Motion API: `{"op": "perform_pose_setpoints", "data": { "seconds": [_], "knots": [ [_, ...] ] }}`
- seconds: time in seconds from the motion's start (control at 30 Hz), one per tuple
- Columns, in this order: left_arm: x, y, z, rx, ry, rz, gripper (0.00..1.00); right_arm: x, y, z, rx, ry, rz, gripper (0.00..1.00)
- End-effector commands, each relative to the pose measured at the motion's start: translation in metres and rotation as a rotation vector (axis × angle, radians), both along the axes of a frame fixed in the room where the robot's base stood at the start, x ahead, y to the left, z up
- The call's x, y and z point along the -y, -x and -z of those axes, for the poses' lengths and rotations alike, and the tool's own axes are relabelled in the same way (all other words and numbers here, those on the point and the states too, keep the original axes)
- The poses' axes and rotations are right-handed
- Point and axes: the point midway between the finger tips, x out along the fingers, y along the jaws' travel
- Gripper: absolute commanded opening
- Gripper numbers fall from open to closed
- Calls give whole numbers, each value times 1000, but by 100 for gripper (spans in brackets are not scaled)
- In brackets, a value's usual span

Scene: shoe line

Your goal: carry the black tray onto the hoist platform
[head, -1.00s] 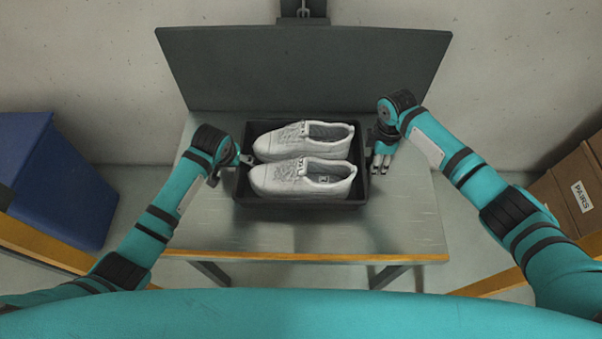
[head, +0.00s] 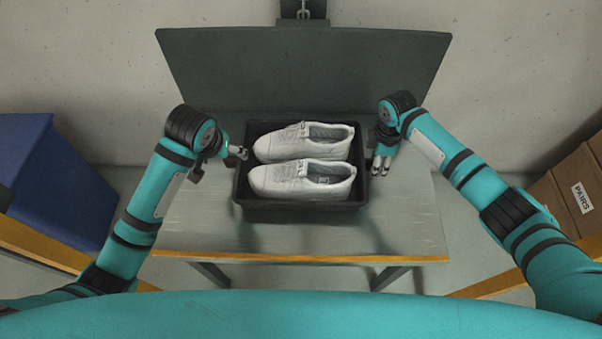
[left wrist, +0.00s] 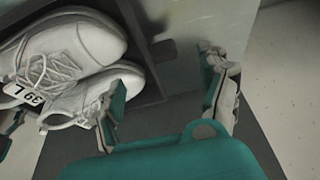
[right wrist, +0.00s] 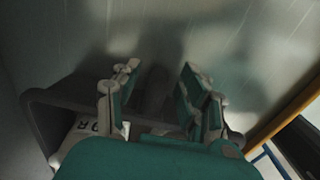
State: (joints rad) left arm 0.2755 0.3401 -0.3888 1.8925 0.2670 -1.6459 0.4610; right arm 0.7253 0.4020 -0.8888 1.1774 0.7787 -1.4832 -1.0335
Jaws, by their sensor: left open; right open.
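The black tray (head: 300,215) stands on the metal table and holds two white shoes (head: 301,179), side by side. My left gripper (head: 238,154) is open at the tray's left wall. In the left wrist view its fingers (left wrist: 160,85) are apart, one over the shoes and one outside the tray's wall (left wrist: 148,75). My right gripper (head: 381,165) is open just beside the tray's right wall. In the right wrist view its fingers (right wrist: 160,85) are apart and empty, with the tray's rim (right wrist: 45,98) beneath. A dark grey plate (head: 305,65) under a chain, likely the hoist platform, is behind the table.
The table (head: 405,225) is bare at the front and right of the tray. A blue bin (head: 55,175) stands at the left. Cardboard boxes (head: 570,195), one labelled PAIRS, stand at the right.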

Motion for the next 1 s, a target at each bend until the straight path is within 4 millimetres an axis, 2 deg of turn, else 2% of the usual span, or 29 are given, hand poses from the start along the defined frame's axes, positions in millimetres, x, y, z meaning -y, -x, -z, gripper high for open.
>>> {"op": "perform_pose_setpoints", "data": {
  "seconds": [0.17, 0.5, 0.63, 0.8, 1.0],
  "knots": [
    [0, 2, -5, 0, -1, 0, 77, 0, -1, -12, 3, -1, 0, 43],
    [0, 2, -4, 1, -1, 0, 77, 0, -1, -82, 3, -1, -1, 43],
    [0, 1, -4, 1, 0, 0, 77, 0, -1, -103, 3, 0, -1, 43],
    [0, 1, -4, 1, 0, 0, 77, 0, 0, -118, 0, 0, 0, 43],
    [0, 1, -4, 1, 0, 0, 77, 0, 0, -120, 0, 0, 0, 43]
  ]
}}
